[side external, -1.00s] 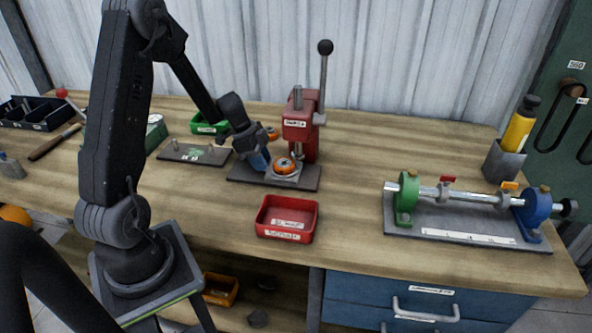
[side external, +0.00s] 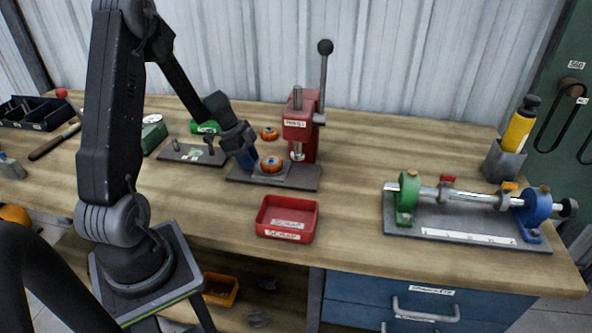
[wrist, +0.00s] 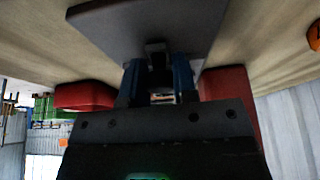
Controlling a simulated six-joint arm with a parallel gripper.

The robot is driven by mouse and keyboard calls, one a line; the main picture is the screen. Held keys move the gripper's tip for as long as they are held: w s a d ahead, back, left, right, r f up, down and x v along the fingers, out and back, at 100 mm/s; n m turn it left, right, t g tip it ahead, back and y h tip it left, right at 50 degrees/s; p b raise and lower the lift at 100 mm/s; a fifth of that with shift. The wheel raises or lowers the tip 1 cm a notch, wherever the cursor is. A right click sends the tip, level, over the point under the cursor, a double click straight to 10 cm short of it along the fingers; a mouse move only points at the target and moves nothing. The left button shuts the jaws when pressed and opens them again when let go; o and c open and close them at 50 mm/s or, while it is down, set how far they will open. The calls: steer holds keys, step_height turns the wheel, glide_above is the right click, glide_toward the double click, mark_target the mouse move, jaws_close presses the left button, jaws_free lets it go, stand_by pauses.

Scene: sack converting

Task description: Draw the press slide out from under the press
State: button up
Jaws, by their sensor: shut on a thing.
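The red press (side external: 299,128) stands on a dark base plate (side external: 305,180) near the middle of the bench, with its lever upright. The press slide (side external: 284,173) is a small grey plate low on that base, carrying an orange round piece (side external: 271,163). The orange piece sits left of the press ram, clear of the column. My gripper (side external: 250,162) is at the left end of the slide. In the wrist view, the blue fingers of my gripper (wrist: 157,80) are closed around a small dark part (wrist: 156,52), apparently the slide's handle. The grip is partly hidden.
A red scrap tray (side external: 287,220) lies in front of the press. A dark plate with pins (side external: 194,153) lies left of my gripper. Another orange piece (side external: 269,133) is behind. The shaft fixture (side external: 465,222) stands at right. Bare bench lies between press and fixture.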

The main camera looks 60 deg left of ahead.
mark_target(238, 166)
steer(key=shift+a, duration=0.15)
steer(key=shift+s+a, duration=1.15)
steer(key=shift+s, duration=0.1)
steer(key=o, duration=0.7)
steer(key=shift+o, duration=0.2)
steer(key=shift+r, duration=0.1)
steer(key=v, duration=0.6)
